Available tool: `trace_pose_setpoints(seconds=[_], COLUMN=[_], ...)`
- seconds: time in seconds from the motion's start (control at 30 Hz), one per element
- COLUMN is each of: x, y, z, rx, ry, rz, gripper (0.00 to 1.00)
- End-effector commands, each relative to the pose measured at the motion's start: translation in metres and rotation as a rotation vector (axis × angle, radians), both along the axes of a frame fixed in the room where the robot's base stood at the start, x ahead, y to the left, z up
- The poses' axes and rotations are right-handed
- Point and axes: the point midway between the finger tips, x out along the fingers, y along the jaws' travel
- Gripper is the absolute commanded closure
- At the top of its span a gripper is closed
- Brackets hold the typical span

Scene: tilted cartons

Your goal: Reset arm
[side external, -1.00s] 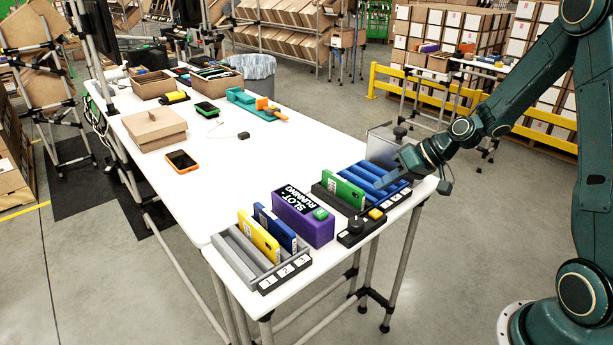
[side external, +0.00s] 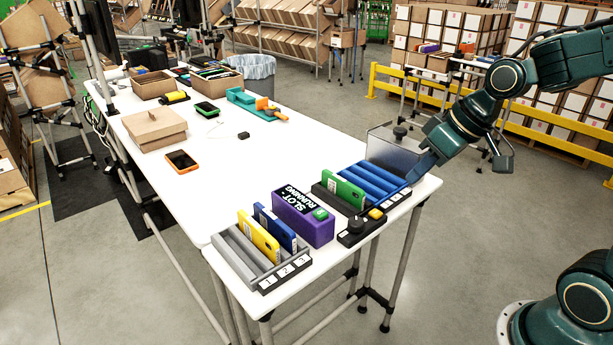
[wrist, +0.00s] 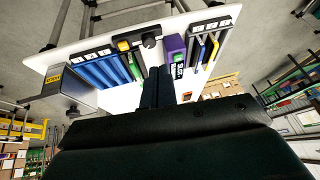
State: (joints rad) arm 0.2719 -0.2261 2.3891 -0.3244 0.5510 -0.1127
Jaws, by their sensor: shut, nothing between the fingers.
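My gripper (side external: 413,176) is at the right end of the white table, its dark fingers pointing down and left. In the side view it overlaps the right end of the blue slotted rack (side external: 375,177); whether it touches is unclear. In the wrist view my gripper's fingers (wrist: 158,85) lie close together with nothing between them. The grey rack (side external: 237,256) holds a yellow case (side external: 259,237) and a blue case (side external: 275,227), both upright.
A purple box (side external: 303,217) stands between the racks, with a black knob panel (side external: 352,233) in front. A grey metal bin (side external: 392,150) stands behind my gripper. An orange-edged phone (side external: 181,161) and a cardboard box (side external: 154,129) lie farther left. The table's middle is mostly clear.

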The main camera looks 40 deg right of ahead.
Motion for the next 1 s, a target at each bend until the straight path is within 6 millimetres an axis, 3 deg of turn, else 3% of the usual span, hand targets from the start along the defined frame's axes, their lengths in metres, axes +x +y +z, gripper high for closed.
trace_pose_setpoints(seconds=[0.3,0.6,0.8,1.0], x=[-0.057,-0.107,-0.123,-0.126], y=[0.01,0.01,0.008,0.008], z=[0.03,0.044,0.046,0.046], rx=[-0.088,-0.124,-0.127,-0.128], ry=[-0.011,-0.028,-0.03,-0.03], rz=[-0.029,-0.079,-0.101,-0.105], gripper=[1.0,1.0,1.0,1.0])
